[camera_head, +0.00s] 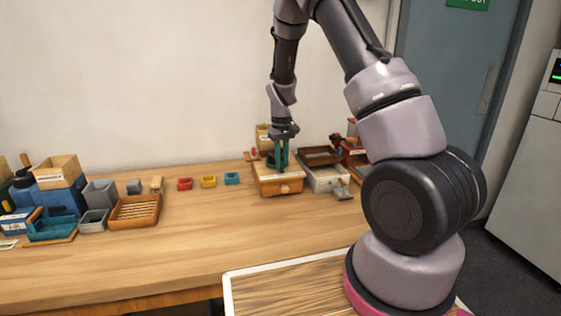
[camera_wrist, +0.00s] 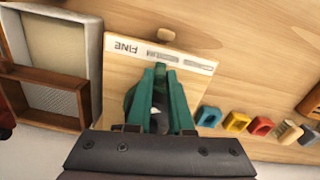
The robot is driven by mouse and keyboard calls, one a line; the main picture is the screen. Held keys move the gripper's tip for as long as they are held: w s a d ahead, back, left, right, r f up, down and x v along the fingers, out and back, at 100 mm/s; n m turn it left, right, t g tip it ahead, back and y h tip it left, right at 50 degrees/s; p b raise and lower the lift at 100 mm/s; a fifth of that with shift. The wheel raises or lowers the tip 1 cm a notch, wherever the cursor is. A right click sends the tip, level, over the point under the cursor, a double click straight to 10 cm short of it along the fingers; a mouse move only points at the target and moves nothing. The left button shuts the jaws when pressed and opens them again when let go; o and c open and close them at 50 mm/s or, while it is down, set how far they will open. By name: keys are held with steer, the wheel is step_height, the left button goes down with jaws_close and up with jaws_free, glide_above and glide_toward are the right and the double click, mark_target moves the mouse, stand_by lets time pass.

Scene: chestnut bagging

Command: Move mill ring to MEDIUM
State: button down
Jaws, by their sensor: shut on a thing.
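The mill is a light wooden box (camera_head: 290,187) on the bench, with a small knob on its front. It also shows in the wrist view (camera_wrist: 120,65), where a white strip (camera_wrist: 165,54) along its edge reads FINE at the left end, with fainter marks in the middle and at the right. My gripper (camera_head: 277,166) points down over the mill's top. In the wrist view its teal fingers (camera_wrist: 161,85) are shut on the mill ring, of which a dark rounded part (camera_wrist: 130,101) shows beside the left finger. The fingers hide most of the ring and any pointer.
Dark and pale trays (camera_head: 325,178) stand close right of the mill. Red, yellow and blue small blocks (camera_head: 208,181) lie to its left. Grey bins (camera_head: 98,192) and a slatted wooden tray (camera_head: 135,211) stand farther left. The bench front is clear.

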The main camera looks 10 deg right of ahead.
steer(key=c, duration=0.8)
jaws_free()
step_height(320, 180, up, 11)
steer(key=shift+f, duration=0.1)
